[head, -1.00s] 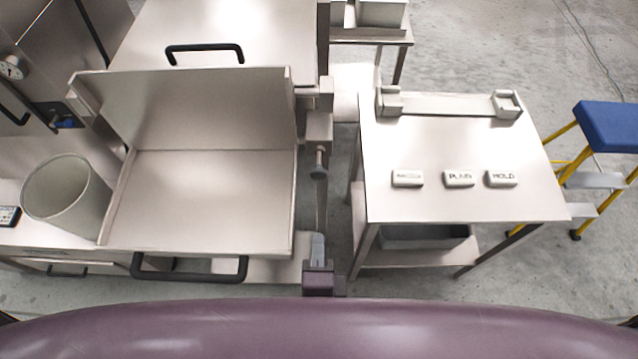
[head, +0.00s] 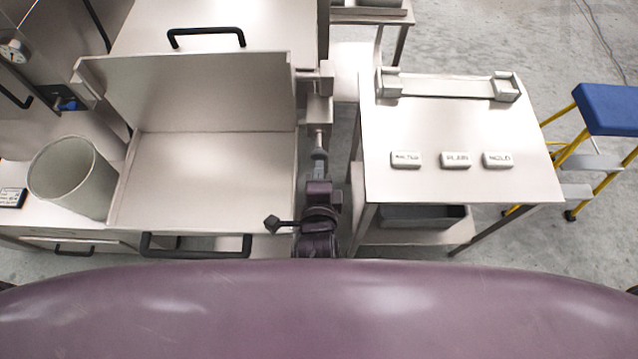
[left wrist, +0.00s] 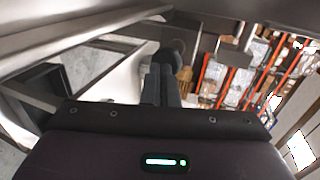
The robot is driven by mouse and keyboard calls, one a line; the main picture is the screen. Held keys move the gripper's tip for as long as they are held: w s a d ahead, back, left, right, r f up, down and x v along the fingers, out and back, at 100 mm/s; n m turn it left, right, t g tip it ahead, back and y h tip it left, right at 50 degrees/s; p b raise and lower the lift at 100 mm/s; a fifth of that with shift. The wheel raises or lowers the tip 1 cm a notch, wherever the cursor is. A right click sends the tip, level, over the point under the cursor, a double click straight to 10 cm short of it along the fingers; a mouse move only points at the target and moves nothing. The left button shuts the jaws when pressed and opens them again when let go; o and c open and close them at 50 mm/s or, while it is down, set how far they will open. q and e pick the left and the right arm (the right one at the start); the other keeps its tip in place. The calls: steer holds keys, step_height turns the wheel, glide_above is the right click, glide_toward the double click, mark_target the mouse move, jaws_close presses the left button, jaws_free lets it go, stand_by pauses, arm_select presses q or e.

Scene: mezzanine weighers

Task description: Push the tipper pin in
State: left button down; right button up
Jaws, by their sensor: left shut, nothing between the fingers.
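The tipper is a steel tray (head: 205,180) with a raised back wall, at left centre in the head view. The tipper pin (head: 319,138) sticks out toward me from a bracket on the tray's right side and ends in a dark knob (head: 320,154). My left gripper (head: 319,166) is shut and empty, its fingertips right in front of the knob. In the left wrist view the closed fingers (left wrist: 161,82) point at a dark round end (left wrist: 174,48), which looks like the knob. I cannot tell whether they touch. My right gripper is not in view.
A grey bucket (head: 72,178) stands left of the tray. A black handle (head: 195,247) runs along the tray's front. At right, a steel table (head: 455,190) carries several small labelled blocks. A blue-topped step stool (head: 608,108) stands farther right. A narrow gap separates tray and table.

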mark_target(319, 157)
arm_select(q)
steer(key=shift+w, duration=0.3)
steer(key=shift+w+r+p, duration=0.25)
steer(key=shift+w+p, duration=0.4)
steer(key=shift+w, duration=0.45)
steer(key=shift+w+f, duration=0.1)
steer(key=shift+w, duration=0.25)
steer(key=shift+s, duration=0.1)
